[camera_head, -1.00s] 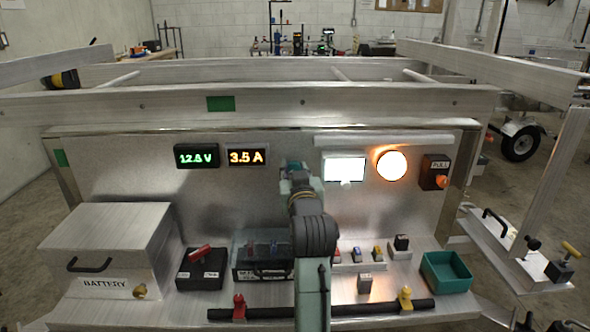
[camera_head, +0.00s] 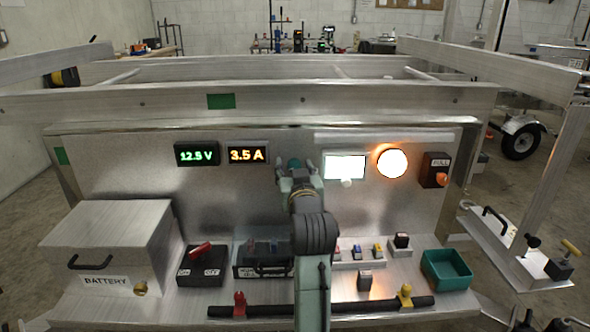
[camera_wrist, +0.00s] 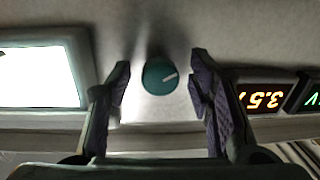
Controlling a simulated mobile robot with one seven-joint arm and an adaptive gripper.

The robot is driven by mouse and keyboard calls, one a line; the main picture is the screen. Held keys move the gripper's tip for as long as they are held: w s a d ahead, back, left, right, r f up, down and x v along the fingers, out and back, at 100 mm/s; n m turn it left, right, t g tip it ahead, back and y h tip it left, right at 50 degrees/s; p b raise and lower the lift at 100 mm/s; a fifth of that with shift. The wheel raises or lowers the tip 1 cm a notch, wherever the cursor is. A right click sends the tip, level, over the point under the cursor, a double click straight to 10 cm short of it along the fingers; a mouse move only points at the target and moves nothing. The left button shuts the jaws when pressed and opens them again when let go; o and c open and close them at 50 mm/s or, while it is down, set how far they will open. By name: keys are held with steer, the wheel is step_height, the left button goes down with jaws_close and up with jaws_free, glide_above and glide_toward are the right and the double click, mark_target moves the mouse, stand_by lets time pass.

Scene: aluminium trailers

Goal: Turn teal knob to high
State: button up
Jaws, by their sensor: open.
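The teal knob (camera_wrist: 160,76) is round with a white pointer mark and sits on the metal back panel. In the wrist view it lies between my two open fingers, with a gap on both sides and slightly beyond the tips; the white mark points to the right and slightly up. In the head view a small part of the knob (camera_head: 294,163) shows above my gripper (camera_head: 297,178), between the amber display and the white lit panel. My gripper (camera_wrist: 160,82) is open and empty in front of the knob. No setting labels are readable around it.
The amber 3.5 A display (camera_head: 248,155) and green 12.5 V display (camera_head: 197,154) are left of the knob. A white lit panel (camera_head: 345,167) and glowing round lamp (camera_head: 392,163) are right. Switches, a teal bin (camera_head: 446,270) and a battery box (camera_head: 105,240) stand below.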

steer(key=shift+s, duration=0.1)
steer(key=s, duration=1.1)
steer(key=shift+s+d, duration=0.25)
steer(key=shift+s, duration=0.15)
steer(key=shift+r, duration=0.1)
